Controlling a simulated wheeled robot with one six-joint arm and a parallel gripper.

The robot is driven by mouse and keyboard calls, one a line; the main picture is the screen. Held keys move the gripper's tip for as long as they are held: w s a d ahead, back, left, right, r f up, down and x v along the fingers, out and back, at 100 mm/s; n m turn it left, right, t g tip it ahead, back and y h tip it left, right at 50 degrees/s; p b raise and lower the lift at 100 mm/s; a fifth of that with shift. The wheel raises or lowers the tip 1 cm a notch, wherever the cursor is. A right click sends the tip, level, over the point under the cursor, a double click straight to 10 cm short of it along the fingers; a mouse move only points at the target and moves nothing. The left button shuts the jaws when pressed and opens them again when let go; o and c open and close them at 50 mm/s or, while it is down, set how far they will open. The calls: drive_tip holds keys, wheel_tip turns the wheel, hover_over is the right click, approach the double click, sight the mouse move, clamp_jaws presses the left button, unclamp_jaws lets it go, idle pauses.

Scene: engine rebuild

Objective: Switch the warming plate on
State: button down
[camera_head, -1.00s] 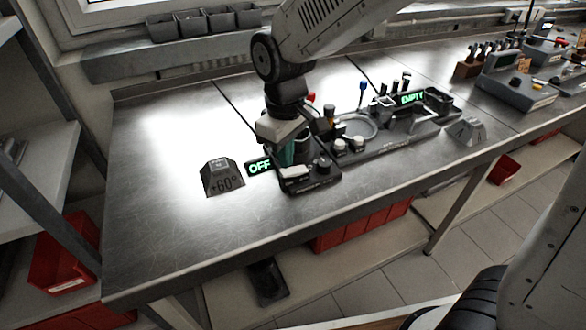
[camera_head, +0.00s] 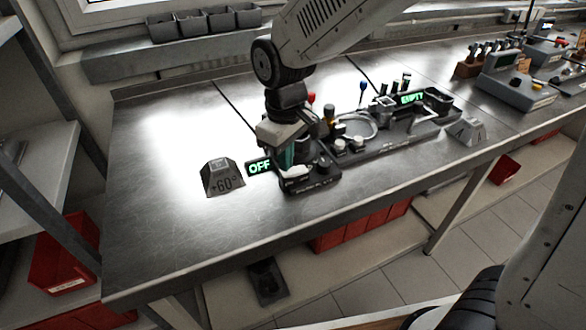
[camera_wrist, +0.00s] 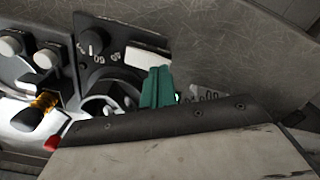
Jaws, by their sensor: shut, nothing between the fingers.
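The warming plate unit (camera_head: 318,184) is a dark block on the steel bench. It has a black dial knob (camera_head: 323,163), also seen in the wrist view (camera_wrist: 92,42) with numbers around it. A green lit OFF display (camera_head: 259,167) stands at its left. A pale flat switch-like piece (camera_wrist: 148,58) is on the unit. My gripper (camera_head: 287,163) points down over the unit's left part. In the wrist view its teal fingers (camera_wrist: 158,82) are together and empty, right at the pale piece's near edge. I cannot tell whether they touch. The gripper body hides part of the unit.
A dark block marked +60° (camera_head: 222,178) stands left of the unit. Right of it are a tray with knobs (camera_head: 350,147), a clear ring, upright tools and an EMPTY display (camera_head: 412,98). The bench's left and front are clear.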

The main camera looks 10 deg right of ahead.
drive_tip(key=shift+f, duration=0.65)
drive_tip(key=shift+r, duration=3.55)
